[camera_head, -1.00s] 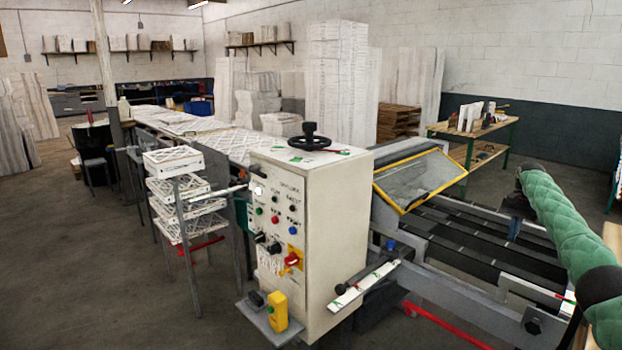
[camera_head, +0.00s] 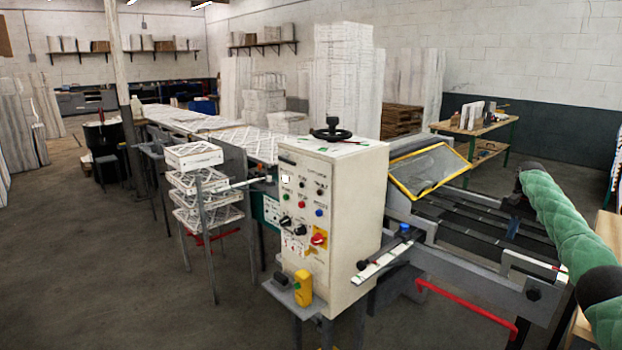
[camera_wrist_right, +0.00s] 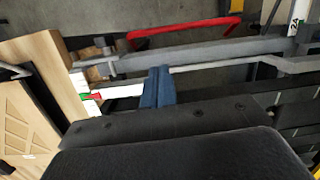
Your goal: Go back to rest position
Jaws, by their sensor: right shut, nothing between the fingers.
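My right arm wears a green quilted sleeve and comes in at the right of the head view. Its dark gripper (camera_head: 513,229) points down over the machine's dark conveyor rails. In the right wrist view its blue fingers (camera_wrist_right: 158,88) are together with nothing between them. The rails and a grey frame bar lie below and beyond them. My left gripper is not in view.
A white control cabinet (camera_head: 335,225) with buttons and a black handwheel stands in the middle. A yellow-framed clear guard (camera_head: 428,172) is beside it. Stacked white filters (camera_head: 195,185) stand left. A red bar (camera_head: 470,310) juts out low in front. Open floor lies at left.

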